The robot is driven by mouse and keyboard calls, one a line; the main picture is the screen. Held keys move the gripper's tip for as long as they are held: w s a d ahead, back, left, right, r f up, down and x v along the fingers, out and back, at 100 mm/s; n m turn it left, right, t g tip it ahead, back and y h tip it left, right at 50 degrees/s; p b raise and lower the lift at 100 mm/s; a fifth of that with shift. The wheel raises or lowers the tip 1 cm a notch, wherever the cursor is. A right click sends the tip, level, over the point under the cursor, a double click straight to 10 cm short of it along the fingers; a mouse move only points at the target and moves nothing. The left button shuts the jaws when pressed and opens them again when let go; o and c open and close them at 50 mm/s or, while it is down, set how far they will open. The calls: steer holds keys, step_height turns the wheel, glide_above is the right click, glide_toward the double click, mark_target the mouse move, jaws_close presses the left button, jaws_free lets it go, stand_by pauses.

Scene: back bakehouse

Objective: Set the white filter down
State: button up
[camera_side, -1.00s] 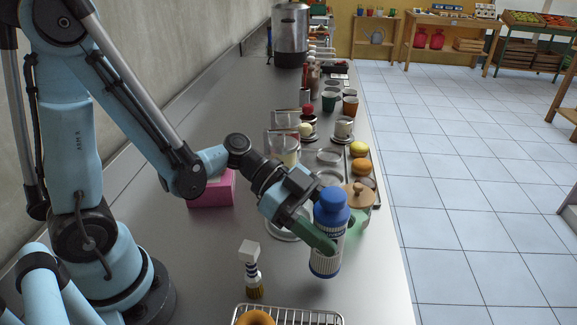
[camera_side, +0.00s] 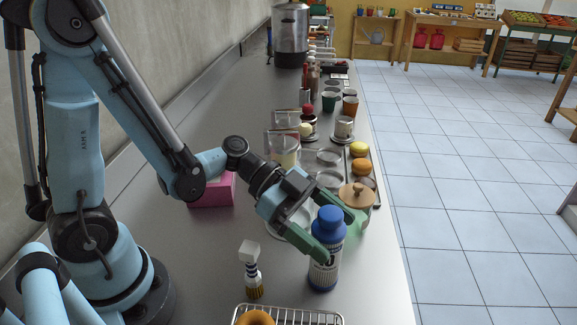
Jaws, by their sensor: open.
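A white bottle with blue bands and a blue cap (camera_side: 323,277) stands upright on the steel counter (camera_side: 205,265), near its right edge. My gripper (camera_side: 342,240) is open around the bottle's upper part. One green finger overlaps its left side; the other is at its upper right, with a visible gap. I cannot tell whether the left finger touches it. I see nothing at the gripper that I can clearly call a white filter.
A small white-topped bottle (camera_side: 252,275) stands left of the banded bottle, and a wire rack (camera_side: 300,317) with a ring-shaped bun lies in front. A pink box (camera_side: 213,190) stands further left.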

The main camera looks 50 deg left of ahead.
steer(key=s+a+r+n+t+y, duration=0.1)
steer(key=a+r+n+t+y, duration=0.2)
steer(key=a+n+y, duration=1)
steer(key=a+n, duration=0.1)
steer(key=a, duration=0.1)
steer(key=shift+a+r, duration=0.2)
steer(key=shift+a, duration=0.2)
